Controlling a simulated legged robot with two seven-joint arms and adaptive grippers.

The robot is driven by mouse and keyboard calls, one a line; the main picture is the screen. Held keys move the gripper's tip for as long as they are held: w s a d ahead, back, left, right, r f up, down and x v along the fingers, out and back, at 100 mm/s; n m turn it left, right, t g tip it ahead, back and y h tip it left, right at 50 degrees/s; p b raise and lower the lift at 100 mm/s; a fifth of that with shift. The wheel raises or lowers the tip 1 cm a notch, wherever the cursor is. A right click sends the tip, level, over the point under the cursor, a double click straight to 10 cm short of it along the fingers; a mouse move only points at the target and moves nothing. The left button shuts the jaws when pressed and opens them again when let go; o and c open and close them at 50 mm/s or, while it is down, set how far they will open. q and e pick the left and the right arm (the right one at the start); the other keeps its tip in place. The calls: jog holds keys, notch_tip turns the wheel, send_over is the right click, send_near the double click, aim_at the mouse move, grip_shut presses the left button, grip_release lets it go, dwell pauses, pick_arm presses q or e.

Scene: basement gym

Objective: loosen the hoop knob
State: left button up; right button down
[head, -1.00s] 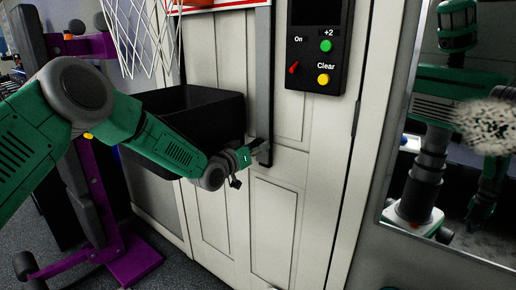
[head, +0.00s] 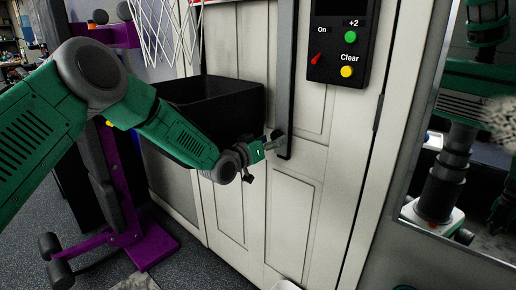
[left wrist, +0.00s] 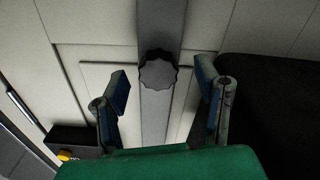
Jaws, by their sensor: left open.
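The hoop knob (left wrist: 158,73) is a dark, scalloped round knob on a grey vertical bar (left wrist: 156,120) in the left wrist view. My left gripper (head: 280,142) is at the bar's lower end. In the left wrist view its two blue-padded fingers (left wrist: 162,88) are spread, one on each side of the knob, with gaps between pads and knob. My right gripper is not in view.
A black bin (head: 215,105) stands below the hoop net (head: 165,25), behind my left arm. A black control box (head: 340,45) with buttons is at upper right. A purple rack (head: 120,200) stands at left, and a mirror (head: 440,160) at right.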

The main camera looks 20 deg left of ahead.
pick_arm(q)
jog(key=v, duration=1)
jog(key=shift+a, duration=0.1)
jog(key=s+d+f+g+y, duration=0.15)
jog(key=s+f+g, duration=0.25)
jog(key=s+f, duration=0.65)
jog(key=s+d+f+g+y, duration=0.1)
jog(key=s+d+f+g, duration=0.2)
jog(key=s+f+g, duration=0.75)
jog(key=s+a+f+g+y, duration=0.1)
jog(key=s+f, duration=0.4)
jog(key=s, duration=0.7)
jog(key=s+a+f+g+y, duration=0.1)
jog(key=s+a+f, duration=0.3)
jog(key=s, duration=0.8)
notch_tip(320, 180, down, 2)
jog(key=shift+s+f+y, duration=0.1)
jog(key=shift+s+y, duration=0.25)
jog(key=shift+y, duration=0.5)
jog(key=shift+w+a, duration=0.1)
jog(key=shift+w, duration=0.05)
